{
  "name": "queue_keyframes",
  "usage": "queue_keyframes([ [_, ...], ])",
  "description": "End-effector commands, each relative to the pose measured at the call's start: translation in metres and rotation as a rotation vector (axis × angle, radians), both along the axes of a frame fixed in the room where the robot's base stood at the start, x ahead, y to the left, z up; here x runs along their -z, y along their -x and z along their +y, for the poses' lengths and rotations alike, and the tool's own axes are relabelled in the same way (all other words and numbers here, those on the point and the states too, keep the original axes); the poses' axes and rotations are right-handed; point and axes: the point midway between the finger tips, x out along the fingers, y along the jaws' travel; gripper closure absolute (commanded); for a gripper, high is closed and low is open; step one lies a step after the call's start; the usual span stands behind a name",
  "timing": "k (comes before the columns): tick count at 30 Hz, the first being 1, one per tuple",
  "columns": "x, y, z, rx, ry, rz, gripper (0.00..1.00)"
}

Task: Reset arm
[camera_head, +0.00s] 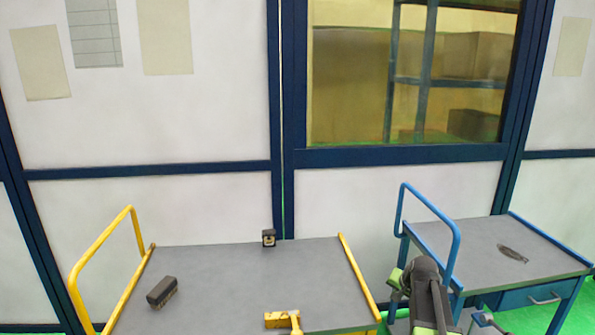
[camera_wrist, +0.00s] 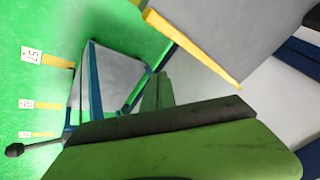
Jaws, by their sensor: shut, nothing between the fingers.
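My arm (camera_head: 428,290), dark grey with green parts, stands at the lower right in the head view, in front of the blue cart. My gripper (camera_wrist: 160,122) fills the lower part of the wrist view as a dark edge with a green body; it is shut and empty. Its fingertips are not clear in the head view. A small dark block with a light face (camera_head: 269,238) stands at the back edge of the yellow cart. A dark brush-like block (camera_head: 162,292) lies on the left of that cart.
The grey-topped yellow cart (camera_head: 235,275) has a raised handle at its left. The blue cart (camera_head: 470,240) has a handle and a drawer. A yellow piece (camera_head: 282,319) shows at the yellow cart's front. Green floor with numbered markers (camera_wrist: 31,56) shows in the wrist view.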

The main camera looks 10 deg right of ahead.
Motion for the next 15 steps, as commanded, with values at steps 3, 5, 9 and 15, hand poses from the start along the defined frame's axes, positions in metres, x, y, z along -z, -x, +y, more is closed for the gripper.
queue_keyframes([
  [3,-0.005,0.015,0.111,-0.186,0.028,0.075,1.0],
  [5,-0.005,0.03,0.158,-0.281,0.048,0.119,1.0],
  [9,-0.003,0.086,0.244,-0.494,0.109,0.245,1.0],
  [15,0.006,0.168,0.248,-0.648,0.179,0.45,1.0],
])
